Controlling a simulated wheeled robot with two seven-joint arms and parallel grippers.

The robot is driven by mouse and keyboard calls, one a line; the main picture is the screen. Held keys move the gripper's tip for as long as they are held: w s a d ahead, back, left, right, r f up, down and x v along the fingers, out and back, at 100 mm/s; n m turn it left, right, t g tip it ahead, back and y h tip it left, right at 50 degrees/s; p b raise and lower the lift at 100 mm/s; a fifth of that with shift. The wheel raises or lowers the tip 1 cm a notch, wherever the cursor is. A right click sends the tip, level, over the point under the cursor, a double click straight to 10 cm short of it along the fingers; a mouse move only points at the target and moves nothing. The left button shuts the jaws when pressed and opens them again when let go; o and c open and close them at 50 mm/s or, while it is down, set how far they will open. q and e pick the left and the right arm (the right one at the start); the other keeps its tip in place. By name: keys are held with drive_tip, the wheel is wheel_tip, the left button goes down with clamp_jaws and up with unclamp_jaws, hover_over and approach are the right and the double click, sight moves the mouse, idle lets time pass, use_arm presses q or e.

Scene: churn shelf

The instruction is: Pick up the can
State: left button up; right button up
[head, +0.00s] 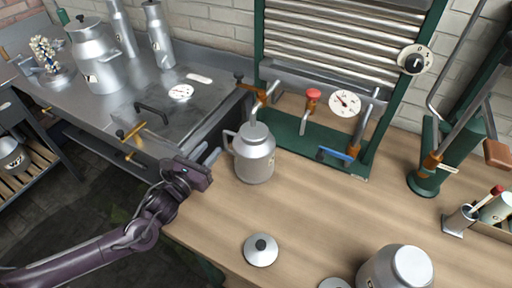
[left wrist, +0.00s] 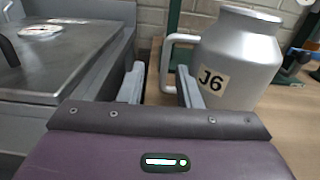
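A grey metal can (head: 254,155) with a side handle stands upright on the wooden counter, close to its left edge. In the left wrist view the can (left wrist: 238,62) shows a "J6" label, and its handle (left wrist: 165,62) faces my gripper. My left gripper (head: 209,156) is just left of the can, at about the height of its body. In the left wrist view its two fingers (left wrist: 160,86) are apart, with nothing held. The handle shows in the gap between them, but I cannot tell whether it is within their reach. My right gripper is not in view.
A round lid (head: 261,251) lies on the counter in front of the can. Another can (head: 396,268) stands at the front right. A green-framed machine (head: 310,135) with a gauge and levers is behind. A steel vat (head: 190,100) is at left. The counter's middle right is clear.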

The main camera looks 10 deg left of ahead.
sight(224, 137)
use_arm(q)
drive_tip(key=shift+w+d+r, duration=0.1)
drive_tip(key=shift+w+r, duration=0.1)
drive_tip(key=shift+w, duration=0.25)
drive_tip(key=p+x, duration=0.1)
drive_tip(key=x, duration=0.2)
drive_tip(key=d+p+x, duration=0.1)
drive_tip(key=x, duration=0.2)
drive_tip(key=shift+w, duration=0.15)
drive_tip(key=shift+f, duration=0.1)
clamp_jaws()
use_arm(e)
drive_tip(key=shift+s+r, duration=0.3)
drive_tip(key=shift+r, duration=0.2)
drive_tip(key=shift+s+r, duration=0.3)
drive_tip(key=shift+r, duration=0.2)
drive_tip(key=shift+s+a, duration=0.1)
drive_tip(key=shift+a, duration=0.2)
